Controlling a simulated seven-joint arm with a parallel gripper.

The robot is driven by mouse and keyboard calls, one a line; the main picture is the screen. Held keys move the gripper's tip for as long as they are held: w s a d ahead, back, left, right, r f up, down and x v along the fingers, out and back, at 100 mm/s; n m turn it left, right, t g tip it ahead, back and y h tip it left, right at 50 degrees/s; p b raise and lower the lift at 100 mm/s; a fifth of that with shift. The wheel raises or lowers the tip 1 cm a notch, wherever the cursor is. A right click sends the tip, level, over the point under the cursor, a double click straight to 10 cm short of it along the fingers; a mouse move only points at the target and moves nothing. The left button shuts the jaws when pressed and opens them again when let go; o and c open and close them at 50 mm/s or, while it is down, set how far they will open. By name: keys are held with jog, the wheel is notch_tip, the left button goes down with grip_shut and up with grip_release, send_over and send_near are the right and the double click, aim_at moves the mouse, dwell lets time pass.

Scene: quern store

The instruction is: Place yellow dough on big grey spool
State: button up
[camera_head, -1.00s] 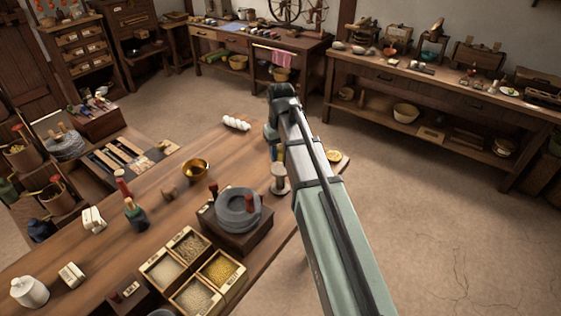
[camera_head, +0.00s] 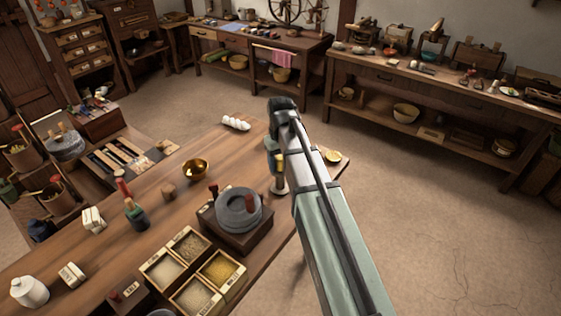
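The big grey spool (camera_head: 279,188) stands upright on the long wooden table, left of my forearm. Its base shows; its upper part is hidden by my gripper. My gripper (camera_head: 278,168) points down right over the spool. A small yellow lump, the yellow dough (camera_head: 279,161), shows at the fingers, partly covered by them. The gripper appears shut on it, though the fingertips are small and partly hidden. I cannot tell whether the dough touches the spool top.
A quern (camera_head: 239,211) stands close in front of the spool. A brass bowl (camera_head: 195,168), white eggs (camera_head: 236,123) and grain boxes (camera_head: 189,243) share the table. A round yellow item (camera_head: 332,156) lies at the table's right end, beyond my arm.

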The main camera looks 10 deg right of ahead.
aim_at(280, 157)
jog(key=shift+o, duration=0.8)
jog(key=shift+r, duration=0.15)
notch_tip(280, 157, up, 12)
